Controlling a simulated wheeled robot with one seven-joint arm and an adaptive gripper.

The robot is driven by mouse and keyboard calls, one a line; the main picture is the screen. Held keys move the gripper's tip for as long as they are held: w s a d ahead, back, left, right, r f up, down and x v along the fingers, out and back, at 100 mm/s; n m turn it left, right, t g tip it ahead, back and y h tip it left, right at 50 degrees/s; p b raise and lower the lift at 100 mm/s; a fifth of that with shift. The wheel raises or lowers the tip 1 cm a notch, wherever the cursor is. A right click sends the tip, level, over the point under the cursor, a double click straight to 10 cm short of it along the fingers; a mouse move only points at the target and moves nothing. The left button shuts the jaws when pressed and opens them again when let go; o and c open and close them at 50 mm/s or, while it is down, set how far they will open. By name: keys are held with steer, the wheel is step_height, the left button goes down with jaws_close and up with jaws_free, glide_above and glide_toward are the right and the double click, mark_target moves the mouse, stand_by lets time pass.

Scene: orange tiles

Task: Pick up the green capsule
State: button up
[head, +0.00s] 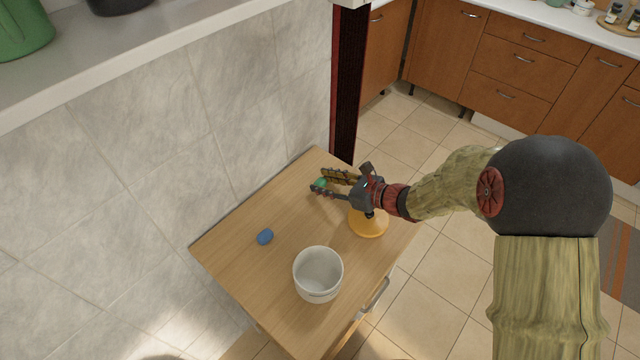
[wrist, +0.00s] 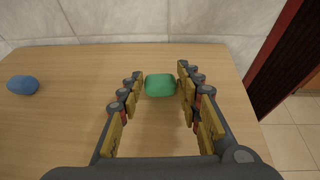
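The green capsule (head: 320,183) lies on the wooden table top near its far corner. In the wrist view the capsule (wrist: 160,85) is centred at the fingertips, with a narrow gap to the finger on each side. My gripper (head: 327,183) is open and reaches low over the table from the right. Its two fingers (wrist: 161,82) flank the capsule and do not visibly grip it. In the head view the fingers partly hide the capsule.
A blue capsule (head: 265,236) lies to the left on the table (head: 240,246), also in the wrist view (wrist: 23,85). A white bowl (head: 318,275) stands near the front. A yellow-orange object (head: 368,222) sits beneath my wrist. A tiled wall (head: 150,150) borders the table.

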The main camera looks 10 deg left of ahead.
steer(key=c, duration=0.4)
